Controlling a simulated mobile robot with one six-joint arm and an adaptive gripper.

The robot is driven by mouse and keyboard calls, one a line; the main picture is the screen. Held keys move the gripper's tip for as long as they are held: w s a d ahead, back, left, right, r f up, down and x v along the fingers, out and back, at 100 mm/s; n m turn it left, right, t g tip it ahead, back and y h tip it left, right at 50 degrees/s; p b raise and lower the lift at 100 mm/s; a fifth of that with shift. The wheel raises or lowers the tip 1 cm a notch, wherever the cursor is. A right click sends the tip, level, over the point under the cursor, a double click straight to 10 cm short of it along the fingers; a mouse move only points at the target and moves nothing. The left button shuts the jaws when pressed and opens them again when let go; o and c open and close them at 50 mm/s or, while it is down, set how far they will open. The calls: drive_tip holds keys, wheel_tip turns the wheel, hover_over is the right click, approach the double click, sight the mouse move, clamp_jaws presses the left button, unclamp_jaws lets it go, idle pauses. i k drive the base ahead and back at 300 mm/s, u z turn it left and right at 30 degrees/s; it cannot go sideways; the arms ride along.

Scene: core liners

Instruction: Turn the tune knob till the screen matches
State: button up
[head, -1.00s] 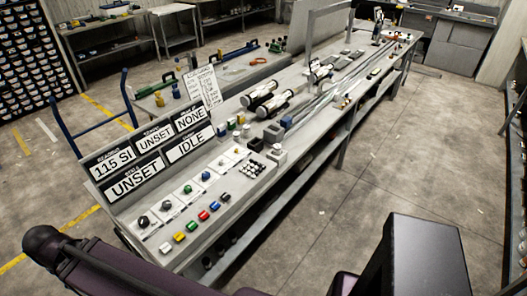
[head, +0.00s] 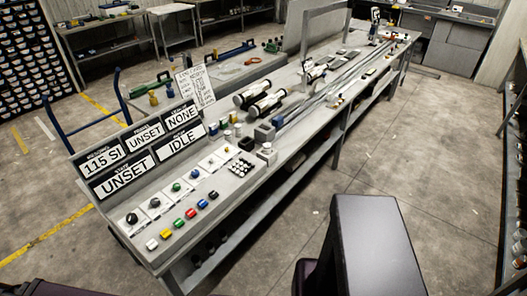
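The control panel (head: 215,208) stands at the near left end of a long grey bench. Its upright display board has several screens: "115 SI" (head: 102,161), "UNSET" (head: 146,135), "NONE" (head: 182,116), a lower "UNSET" (head: 124,179) and "IDLE" (head: 178,145). A row of knobs on white plates lies below the screens, with a large black knob (head: 132,218) at the near left and another dark knob (head: 154,203) beside it. The labels are too small to read, so I cannot tell which is the tune knob. My gripper is not in view.
A row of coloured buttons, including a red one (head: 191,213), runs along the panel's front. A white paper sign (head: 195,87) stands behind the screens. The concrete floor (head: 400,190) right of the bench is clear.

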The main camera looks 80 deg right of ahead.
sight(195, 173)
drive_tip(key=u, duration=0.1)
drive_tip(key=k, duration=1.25)
drive_tip(key=z, duration=2.3)
drive_tip(key=i, duration=0.6)
drive_tip(key=u, duration=0.1)
